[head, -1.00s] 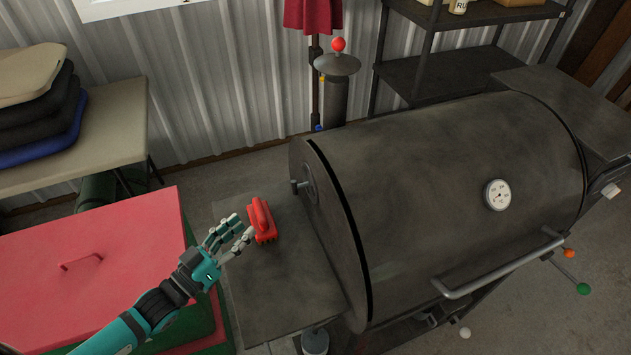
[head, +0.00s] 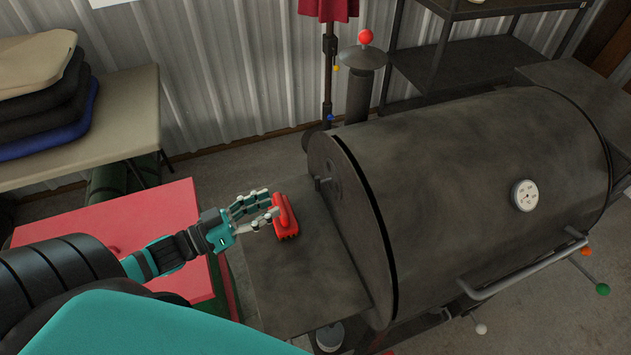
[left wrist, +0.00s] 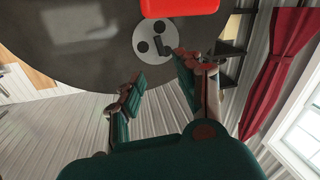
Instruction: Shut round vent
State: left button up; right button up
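The round vent is a light grey disc on the left end of the dark grill barrel. In the left wrist view the vent (left wrist: 146,34) faces me, with dark round holes showing and a small dark tab (left wrist: 163,45) sticking out. In the head view the vent (head: 334,186) shows nearly edge-on, with its tab (head: 322,183) pointing left. My left gripper (head: 269,205) is left of the vent, over the side shelf and beside a red brush. Its fingers are spread apart and hold nothing (left wrist: 158,72); one fingertip appears close to the tab. My right gripper is not in view.
The red brush (head: 285,218) stands on the grill's side shelf (head: 297,280), close to my left fingers. The grill barrel (head: 470,190) fills the right. A red lidded box (head: 110,215) stands below my arm, and a table (head: 120,110) with cushions is at the back left.

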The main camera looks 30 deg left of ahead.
aim_at(324, 182)
pick_arm(q)
jog(key=p+x, duration=0.1)
jog(key=x, duration=1.1)
jog(key=shift+w, duration=0.15)
jog(key=shift+d, duration=0.1)
grip_shut()
